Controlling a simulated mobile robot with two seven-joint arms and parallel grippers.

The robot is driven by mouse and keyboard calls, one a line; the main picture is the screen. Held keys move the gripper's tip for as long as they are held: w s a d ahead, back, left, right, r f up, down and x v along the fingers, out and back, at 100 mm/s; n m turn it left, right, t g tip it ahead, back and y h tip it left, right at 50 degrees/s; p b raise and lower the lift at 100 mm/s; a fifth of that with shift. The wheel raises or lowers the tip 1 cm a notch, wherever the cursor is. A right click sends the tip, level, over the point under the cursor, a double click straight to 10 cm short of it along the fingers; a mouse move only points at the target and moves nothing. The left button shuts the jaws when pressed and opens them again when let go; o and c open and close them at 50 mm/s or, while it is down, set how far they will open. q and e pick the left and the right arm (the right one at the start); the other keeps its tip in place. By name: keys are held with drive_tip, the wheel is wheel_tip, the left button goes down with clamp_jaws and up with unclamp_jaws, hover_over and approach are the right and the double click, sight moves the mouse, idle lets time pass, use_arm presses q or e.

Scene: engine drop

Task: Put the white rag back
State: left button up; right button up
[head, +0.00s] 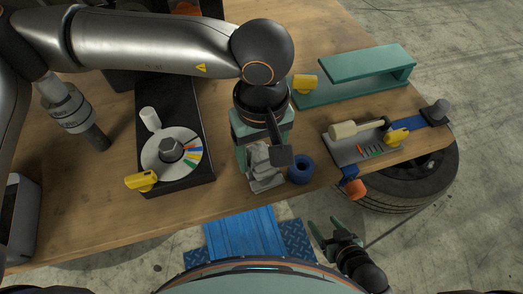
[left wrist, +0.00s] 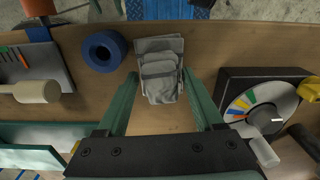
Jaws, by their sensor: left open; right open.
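The white rag (head: 262,166) is a crumpled, greyish-white folded cloth near the front edge of the wooden table. It also shows in the left wrist view (left wrist: 160,78), lying on a flat grey piece that may be part of it. My left gripper (head: 262,158) is above the rag and points down. In the left wrist view its open teal fingers (left wrist: 160,88) stand on either side of the rag, with gaps visible. The wrist partly hides the rag in the head view. My right gripper (head: 328,228) is open and empty, off the table's front edge.
A blue tape roll (head: 301,169) sits close beside the rag. A black box with a coloured dial (head: 171,155) is to the left. A grey tray (head: 365,148) with a mallet is to the right, and a teal shelf (head: 355,75) stands behind.

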sight(259, 157)
use_arm(q)
drive_tip(key=shift+r+p, duration=0.3)
drive_tip(key=shift+p, duration=0.45)
drive_tip(key=shift+d+r, duration=0.1)
drive_tip(key=shift+r, duration=0.2)
wheel_tip(259, 157, up, 11)
drive_tip(key=b, duration=0.1)
drive_tip(key=shift+s+a+r, duration=0.2)
drive_tip(key=shift+a, duration=0.05)
